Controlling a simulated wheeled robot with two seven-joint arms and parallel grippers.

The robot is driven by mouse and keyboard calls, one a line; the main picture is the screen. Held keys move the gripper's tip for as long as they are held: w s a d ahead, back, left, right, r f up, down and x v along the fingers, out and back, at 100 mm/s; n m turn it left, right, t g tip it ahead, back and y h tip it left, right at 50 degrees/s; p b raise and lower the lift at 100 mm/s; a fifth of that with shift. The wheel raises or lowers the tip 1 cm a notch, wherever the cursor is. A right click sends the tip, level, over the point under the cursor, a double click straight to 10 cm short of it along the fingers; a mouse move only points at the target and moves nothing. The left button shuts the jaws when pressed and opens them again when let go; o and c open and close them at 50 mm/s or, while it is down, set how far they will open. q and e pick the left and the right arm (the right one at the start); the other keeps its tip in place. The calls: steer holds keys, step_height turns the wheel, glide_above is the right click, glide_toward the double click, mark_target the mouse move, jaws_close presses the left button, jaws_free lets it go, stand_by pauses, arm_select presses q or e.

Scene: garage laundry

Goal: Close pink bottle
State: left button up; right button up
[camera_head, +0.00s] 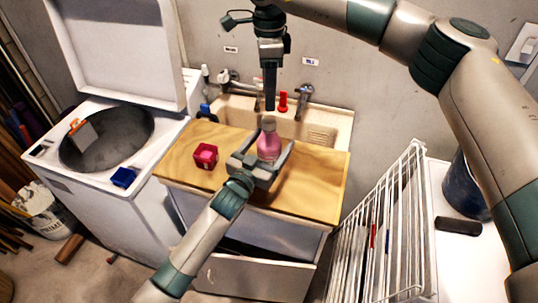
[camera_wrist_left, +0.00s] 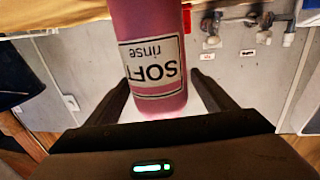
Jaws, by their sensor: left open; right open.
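The pink bottle (camera_head: 268,147) stands upright on the wooden counter, with a greyish top. My left gripper (camera_head: 268,152) is open, with one finger on each side of the bottle's body. In the left wrist view the bottle (camera_wrist_left: 150,45), labelled "SOFT rinse", shows upside down between the open fingers (camera_wrist_left: 163,88); its upper end is out of that picture. My right gripper (camera_head: 270,108) points down just above the bottle's top, open and seen edge-on. Whether it touches the top, or holds a cap, I cannot tell.
A red box (camera_head: 205,153) lies left of the bottle on the wooden counter (camera_head: 320,172). Behind are a sink (camera_head: 322,131) and a red-handled tap (camera_head: 283,101). An open washing machine (camera_head: 62,182) stands left, a white wire rack (camera_head: 380,225) right.

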arm_select(q)
steer(key=shift+x, duration=1.35)
jaws_close()
arm_select(e)
steer(key=n, duration=1.2)
steer(key=shift+n, duration=0.4)
steer(key=n, duration=0.5)
